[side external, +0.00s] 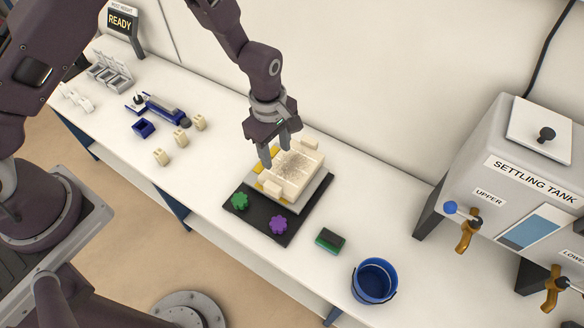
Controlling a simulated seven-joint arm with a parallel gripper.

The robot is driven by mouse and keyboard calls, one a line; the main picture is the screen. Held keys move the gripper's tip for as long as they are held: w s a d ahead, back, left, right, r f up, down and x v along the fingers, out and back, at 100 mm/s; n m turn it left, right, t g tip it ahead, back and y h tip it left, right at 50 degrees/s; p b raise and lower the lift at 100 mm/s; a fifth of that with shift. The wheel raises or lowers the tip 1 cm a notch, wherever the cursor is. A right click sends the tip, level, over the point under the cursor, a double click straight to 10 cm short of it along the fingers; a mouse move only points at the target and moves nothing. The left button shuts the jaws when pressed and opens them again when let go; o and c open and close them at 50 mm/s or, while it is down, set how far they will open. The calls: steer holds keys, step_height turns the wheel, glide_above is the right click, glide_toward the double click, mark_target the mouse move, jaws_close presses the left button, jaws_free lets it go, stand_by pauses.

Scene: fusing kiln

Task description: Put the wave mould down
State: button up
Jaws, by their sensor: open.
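My gripper (276,151) is open, its fingers pointing down at the back left edge of a cream rectangular block (283,188) with a speckled grey recess on top. I cannot tell whether the fingers touch it. The block lies on a pale plate on a black base (248,218) with a green knob (240,200) and a purple knob (278,224). A small white wavy piece (76,98) lies on the bench at the far left and may be the wave mould. My gripper is well away from that piece and appears empty.
A grey lidded box (108,77), a blue tool (160,108), a small blue box (143,128) and several cream blocks (161,157) are left. A green-black block (330,240), blue bucket (374,282) and settling tank (530,180) are right.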

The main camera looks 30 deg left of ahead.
mark_target(273, 186)
steer(key=shift+n, duration=0.7)
steer(key=f, duration=0.4)
steer(key=s+f, duration=0.1)
steer(key=f, duration=0.7)
steer(key=shift+s+a+f, duration=0.1)
steer(key=shift+s+a, duration=0.15)
steer(key=shift+s, duration=0.1)
jaws_close()
